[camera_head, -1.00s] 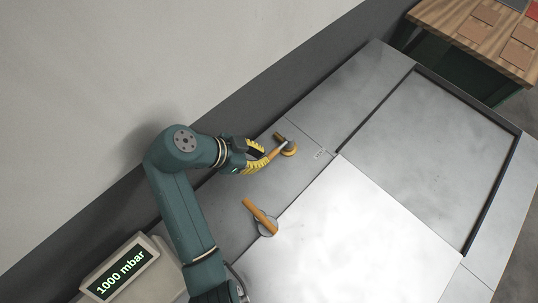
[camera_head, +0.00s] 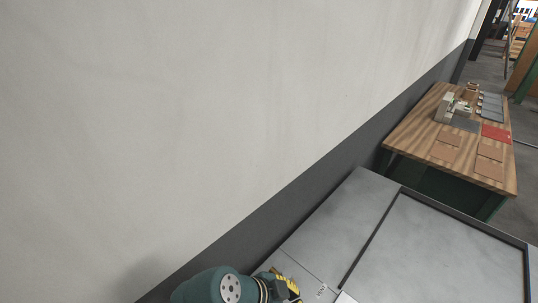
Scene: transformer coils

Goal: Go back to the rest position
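My gripper (camera_head: 287,284) shows at the bottom edge in the head view, over the grey metal bench (camera_head: 345,222). Its yellow fingers are small and partly cut off, so I cannot tell whether they are open or shut, or whether they touch anything. My teal arm is mostly below the frame. The orange-handled levers and the pressure display are not visible in this view.
A pale wall (camera_head: 190,110) with a dark lower band (camera_head: 300,195) runs along the left of the bench. The recessed bench panel (camera_head: 440,255) is bare. A wooden table (camera_head: 418,132) with brown pads, a red item (camera_head: 496,133) and small devices stands behind at right.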

